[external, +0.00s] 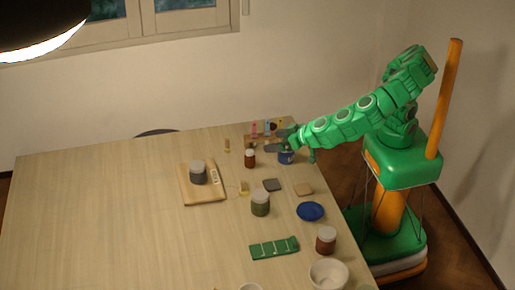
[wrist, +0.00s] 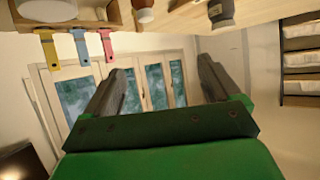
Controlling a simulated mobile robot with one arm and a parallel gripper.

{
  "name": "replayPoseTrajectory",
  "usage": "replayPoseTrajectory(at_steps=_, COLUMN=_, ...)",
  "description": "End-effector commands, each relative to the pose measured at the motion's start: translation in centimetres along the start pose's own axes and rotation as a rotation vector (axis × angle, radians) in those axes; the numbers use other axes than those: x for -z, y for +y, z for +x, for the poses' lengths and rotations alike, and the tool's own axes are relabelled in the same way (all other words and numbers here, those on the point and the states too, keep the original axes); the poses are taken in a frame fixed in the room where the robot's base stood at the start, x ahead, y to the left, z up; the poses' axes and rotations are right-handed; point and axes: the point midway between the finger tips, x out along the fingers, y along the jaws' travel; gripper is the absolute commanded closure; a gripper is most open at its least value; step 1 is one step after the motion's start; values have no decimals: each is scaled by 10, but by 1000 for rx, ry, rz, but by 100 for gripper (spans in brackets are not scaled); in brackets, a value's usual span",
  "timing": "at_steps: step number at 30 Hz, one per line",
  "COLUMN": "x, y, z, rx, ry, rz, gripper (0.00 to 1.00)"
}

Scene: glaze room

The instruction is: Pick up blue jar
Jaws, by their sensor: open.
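The blue jar (external: 286,157) stands near the far right edge of the table in the external view, partly covered by my gripper. My gripper (external: 301,151) is at the jar, its fingers spread; whether they are around it or just above and beside it I cannot tell. In the wrist view my gripper (wrist: 162,82) is open with nothing between its fingers, and the window shows beyond them. I cannot make out the blue jar for sure in the wrist view. A dark grey jar (wrist: 222,12) shows at its top edge.
A brown jar (external: 249,158) stands left of the blue jar. A rack with coloured tags (external: 262,130) is behind. A green jar (external: 260,203), a blue plate (external: 310,211) and a board with a grey jar (external: 203,195) are nearer. The table's left side is clear.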

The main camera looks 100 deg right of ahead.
Motion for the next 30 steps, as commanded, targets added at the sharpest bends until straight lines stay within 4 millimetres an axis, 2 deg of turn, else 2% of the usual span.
replayPoseTrajectory(at_steps=6, x=-3, y=46, z=-22, rx=-123, ry=24, rz=52, gripper=10)
replayPoseTrajectory(at_steps=15, x=-9, y=98, z=-45, rx=-257, ry=44, rz=109, gripper=10)
replayPoseTrajectory(at_steps=30, x=-63, y=97, z=-15, rx=-254, ry=43, rz=105, gripper=10)
